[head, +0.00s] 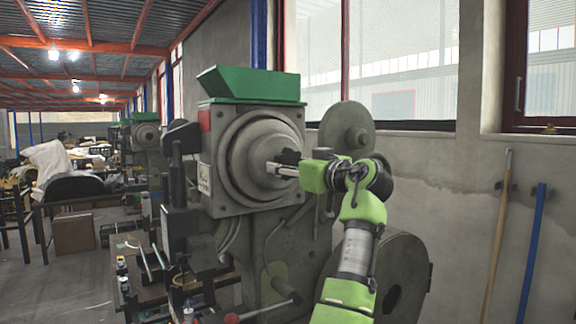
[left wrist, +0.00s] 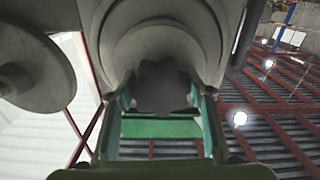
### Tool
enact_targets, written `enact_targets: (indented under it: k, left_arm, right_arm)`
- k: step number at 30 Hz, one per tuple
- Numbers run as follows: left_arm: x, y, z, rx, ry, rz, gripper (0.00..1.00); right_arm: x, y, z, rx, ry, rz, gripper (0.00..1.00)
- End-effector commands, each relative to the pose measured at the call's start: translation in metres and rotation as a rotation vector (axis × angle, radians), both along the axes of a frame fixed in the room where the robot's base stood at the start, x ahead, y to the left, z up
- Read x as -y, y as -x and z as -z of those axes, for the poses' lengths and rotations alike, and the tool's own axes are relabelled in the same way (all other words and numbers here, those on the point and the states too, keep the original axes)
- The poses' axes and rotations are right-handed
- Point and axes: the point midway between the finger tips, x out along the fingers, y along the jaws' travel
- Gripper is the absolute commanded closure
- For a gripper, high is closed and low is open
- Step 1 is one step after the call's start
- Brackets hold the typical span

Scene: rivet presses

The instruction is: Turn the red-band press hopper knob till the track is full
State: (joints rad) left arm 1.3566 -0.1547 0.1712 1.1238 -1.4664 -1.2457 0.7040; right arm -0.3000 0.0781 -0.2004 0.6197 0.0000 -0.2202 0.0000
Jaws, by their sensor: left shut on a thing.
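The press (head: 262,150) in front of me has a green hopper (head: 250,85) on top and a red patch (head: 204,120) on its upper left corner. A dark lobed knob (head: 288,157) sits at the centre of its round stepped hub. My left gripper (head: 280,169) is shut on this knob. In the left wrist view the knob (left wrist: 162,88) lies between both fingers (left wrist: 162,98), with the hub behind it and the green hopper (left wrist: 160,128) below in the picture. I cannot make out the track or how full it is. My right gripper is in neither view.
A grey disc (head: 347,128) and a large wheel (head: 402,285) stand at the press's right. A cluttered bench (head: 150,275) is at lower left. More presses (head: 143,140) stand farther back. A wooden pole (head: 497,235) and a blue pole (head: 531,255) lean on the right wall.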

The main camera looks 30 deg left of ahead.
Motion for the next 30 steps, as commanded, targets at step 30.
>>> enact_targets:
  k: [30]
  left_arm:
    - [0.0010,-0.0024,-0.0016,0.894,0.368,0.001,0.74]
  right_arm:
    - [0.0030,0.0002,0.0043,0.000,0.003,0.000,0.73]
